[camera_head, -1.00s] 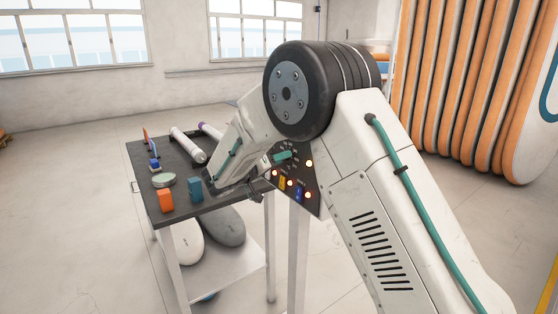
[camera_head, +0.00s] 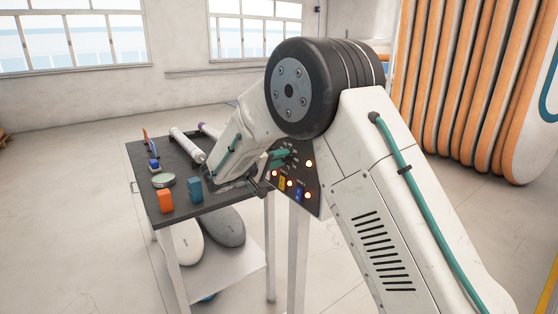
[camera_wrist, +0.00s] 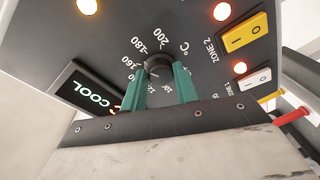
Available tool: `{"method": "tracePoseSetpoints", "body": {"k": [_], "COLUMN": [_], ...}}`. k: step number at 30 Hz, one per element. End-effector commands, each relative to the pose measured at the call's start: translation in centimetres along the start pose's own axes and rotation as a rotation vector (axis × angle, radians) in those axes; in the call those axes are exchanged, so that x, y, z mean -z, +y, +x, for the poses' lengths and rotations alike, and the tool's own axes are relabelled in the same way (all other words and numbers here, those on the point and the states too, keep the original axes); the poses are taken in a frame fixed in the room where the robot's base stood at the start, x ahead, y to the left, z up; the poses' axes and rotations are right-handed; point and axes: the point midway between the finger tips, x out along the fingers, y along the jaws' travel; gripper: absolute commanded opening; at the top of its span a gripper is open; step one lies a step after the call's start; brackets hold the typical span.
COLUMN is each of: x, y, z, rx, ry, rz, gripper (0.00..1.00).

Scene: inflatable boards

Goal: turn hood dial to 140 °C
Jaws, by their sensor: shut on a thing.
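The hood dial (camera_wrist: 158,65) is a dark round knob on the black control panel (camera_wrist: 110,45). Printed temperature numbers ring it, with 180 and 200 legible and a °C mark beside them. My gripper (camera_wrist: 160,88) has its two teal fingers on either side of the dial and is shut on it. The fingers cover part of the scale, and I cannot read where the dial points. In the head view, the panel (camera_head: 312,198) stands at the right end of the dark table, partly behind my arm.
The panel also carries lit lamps (camera_wrist: 222,11), a yellow rocker switch (camera_wrist: 244,35), a white switch (camera_wrist: 253,80) and a COOL label (camera_wrist: 92,92). The table (camera_head: 205,206) holds an orange block (camera_head: 165,201), a blue block (camera_head: 195,190) and rolled tubes (camera_head: 187,145).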

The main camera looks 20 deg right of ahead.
Motion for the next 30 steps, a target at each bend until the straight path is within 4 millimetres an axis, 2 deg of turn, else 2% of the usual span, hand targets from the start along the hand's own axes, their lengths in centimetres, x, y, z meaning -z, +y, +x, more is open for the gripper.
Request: {"method": "tracePoseSetpoints", "body": {"k": [18, 30], "x": [0.19, 0.3], "y": [0.11, 0.12], "z": [0.0, 0.01], "rx": [0.043, 0.064], "ry": [-0.05, -0.074], "rz": [-0.576, -0.854], "gripper": [0.07, 0.07]}}
